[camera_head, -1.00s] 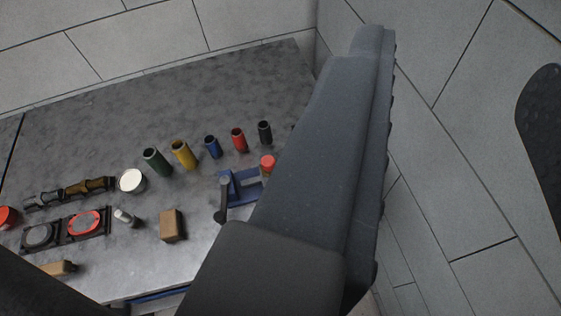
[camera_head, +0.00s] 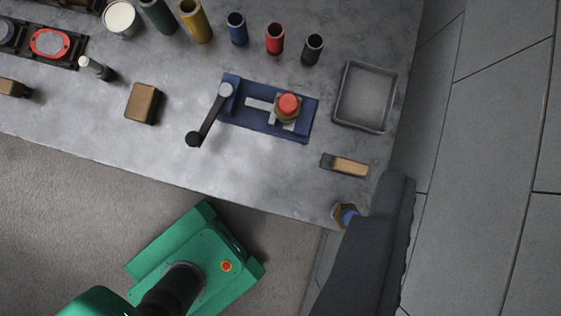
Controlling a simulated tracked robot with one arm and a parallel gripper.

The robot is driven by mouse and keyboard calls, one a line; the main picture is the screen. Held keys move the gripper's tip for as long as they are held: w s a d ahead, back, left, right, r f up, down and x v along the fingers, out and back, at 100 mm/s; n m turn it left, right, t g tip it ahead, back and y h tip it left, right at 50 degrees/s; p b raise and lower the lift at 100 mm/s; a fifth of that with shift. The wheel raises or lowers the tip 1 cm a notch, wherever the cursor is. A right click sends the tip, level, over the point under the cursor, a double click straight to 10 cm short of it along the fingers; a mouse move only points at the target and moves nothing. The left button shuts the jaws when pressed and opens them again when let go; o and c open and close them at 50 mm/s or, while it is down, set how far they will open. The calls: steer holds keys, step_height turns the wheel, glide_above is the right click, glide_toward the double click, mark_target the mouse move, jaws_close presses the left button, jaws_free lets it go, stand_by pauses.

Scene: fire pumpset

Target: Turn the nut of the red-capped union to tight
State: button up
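The red-capped union (camera_head: 288,106) stands on the blue vise-like fixture (camera_head: 262,122) on the grey bench. Its brass nut (camera_head: 280,117) shows below the red cap, and I cannot tell from here how tight it is. The fixture has a lever (camera_head: 206,119) with a dark knob at its left end. A dark part of my gripper (camera_head: 378,235) with a ridged edge shows at the lower right, well apart from the union. Its opposite finger is not visible, so its opening cannot be judged.
A brass nut with a blue part (camera_head: 345,215) lies at the bench's front right corner, partly hidden by my gripper. A wood-and-dark block (camera_head: 345,166) and a grey tray (camera_head: 366,97) are right of the fixture. Coloured cylinders (camera_head: 275,39) stand behind. A wall is at right.

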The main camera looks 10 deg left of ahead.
steer(key=w+a+f+n+g+p, duration=0.35)
steer(key=w+a+f+n, duration=0.2)
steer(key=f, duration=0.55)
steer(key=n+g+h+p, duration=0.1)
steer(key=n+g+p, duration=0.1)
steer(key=n+g, duration=0.35)
glide_toward(288, 103)
steer(key=shift+n, duration=0.3)
step_height(288, 103, down, 11)
steer(key=shift+f, duration=0.2)
